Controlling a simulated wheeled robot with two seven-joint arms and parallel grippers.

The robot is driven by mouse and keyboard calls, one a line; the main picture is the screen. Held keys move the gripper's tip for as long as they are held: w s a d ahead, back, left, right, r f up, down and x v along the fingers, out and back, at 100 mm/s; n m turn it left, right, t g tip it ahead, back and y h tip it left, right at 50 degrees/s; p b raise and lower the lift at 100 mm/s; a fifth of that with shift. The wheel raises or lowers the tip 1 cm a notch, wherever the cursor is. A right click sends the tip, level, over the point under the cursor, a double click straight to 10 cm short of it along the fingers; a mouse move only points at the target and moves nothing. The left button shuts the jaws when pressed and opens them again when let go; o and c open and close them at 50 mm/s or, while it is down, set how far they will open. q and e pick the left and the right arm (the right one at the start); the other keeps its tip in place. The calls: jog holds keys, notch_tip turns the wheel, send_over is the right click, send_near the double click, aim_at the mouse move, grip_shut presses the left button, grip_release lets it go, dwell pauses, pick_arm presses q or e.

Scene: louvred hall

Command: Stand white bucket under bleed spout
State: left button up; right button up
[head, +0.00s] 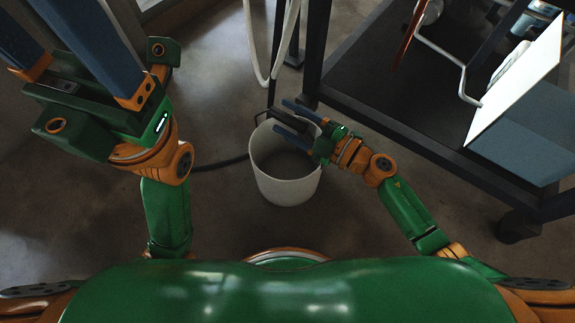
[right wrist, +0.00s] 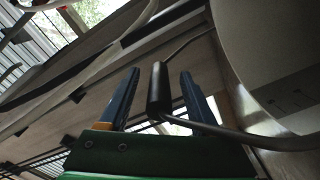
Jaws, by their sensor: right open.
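The white bucket (head: 286,188) stands upright on the floor in the middle of the head view. Its dark handle grip (head: 288,123) is raised at the far side of the rim. My right gripper (head: 284,116) is open over the rim. In the right wrist view the black grip (right wrist: 157,90) on its wire lies between the two blue fingers, with gaps on both sides, and the bucket wall (right wrist: 275,50) is at the right. My left gripper (head: 42,28) is open and empty at upper left, its fingertips cut off by the frame. I cannot clearly identify the bleed spout.
A dark cart (head: 400,113) stands at the right with a white-topped box (head: 515,85), a bent grey pipe (head: 445,52) and a copper-coloured rod (head: 406,38). A pale hose (head: 251,50) hangs beyond the bucket. A dark hose (head: 222,163) lies left of it. Floor at lower left is clear.

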grip_shut()
dwell(1.4)
